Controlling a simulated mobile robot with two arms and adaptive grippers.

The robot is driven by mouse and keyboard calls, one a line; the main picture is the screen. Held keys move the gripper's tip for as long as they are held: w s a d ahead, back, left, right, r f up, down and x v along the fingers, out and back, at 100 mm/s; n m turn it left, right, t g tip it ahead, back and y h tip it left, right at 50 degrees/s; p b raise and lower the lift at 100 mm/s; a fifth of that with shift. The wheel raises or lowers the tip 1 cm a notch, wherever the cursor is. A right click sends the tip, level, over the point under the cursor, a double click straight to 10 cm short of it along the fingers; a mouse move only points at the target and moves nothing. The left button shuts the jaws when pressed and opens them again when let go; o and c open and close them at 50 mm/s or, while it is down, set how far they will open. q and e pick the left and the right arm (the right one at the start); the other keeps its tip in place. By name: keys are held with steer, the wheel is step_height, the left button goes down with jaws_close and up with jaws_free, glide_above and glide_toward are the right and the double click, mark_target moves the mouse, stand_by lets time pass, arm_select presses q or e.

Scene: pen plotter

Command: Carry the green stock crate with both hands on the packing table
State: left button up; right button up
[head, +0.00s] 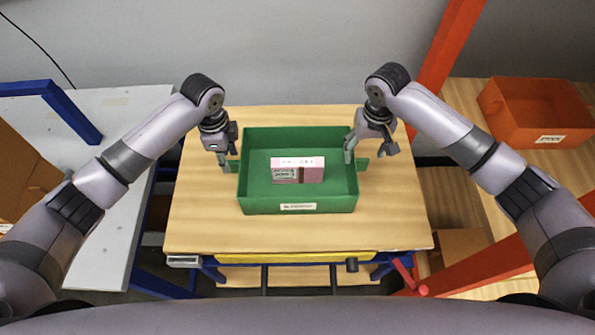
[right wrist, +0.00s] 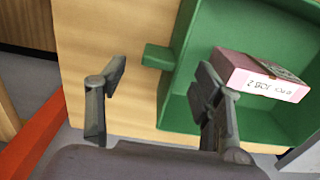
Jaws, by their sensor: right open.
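The green stock crate (head: 335,204) sits on the wooden packing table (head: 205,225), with a pink-and-grey box (head: 308,172) inside and a white label on its front wall. A green tab sticks out at each side. My left gripper (head: 228,160) is at the crate's left side, by the left tab; its finger gap is unclear. My right gripper (head: 369,152) is open at the right side. In the right wrist view its fingers (right wrist: 160,95) are apart, one over the crate side and one over bare tabletop. The right tab (right wrist: 158,57) shows beyond the gap between them.
A grey-white table (head: 125,105) with a blue frame stands at left. The packing table is bare around the crate. A grey wall is behind.

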mark_target(232, 172)
arm_select(q)
step_height(232, 172, down, 7)
steer(key=shift+f, duration=0.15)
arm_select(e)
step_height(232, 172, down, 7)
steer(key=shift+f, duration=0.15)
arm_select(q)
steer(key=c, duration=0.8)
arm_select(e)
steer(key=c, duration=0.8)
arm_select(q)
jaws_close()
arm_select(e)
steer(key=shift+w, duration=0.1)
jaws_close()
arm_select(q)
steer(key=shift+w, duration=0.1)
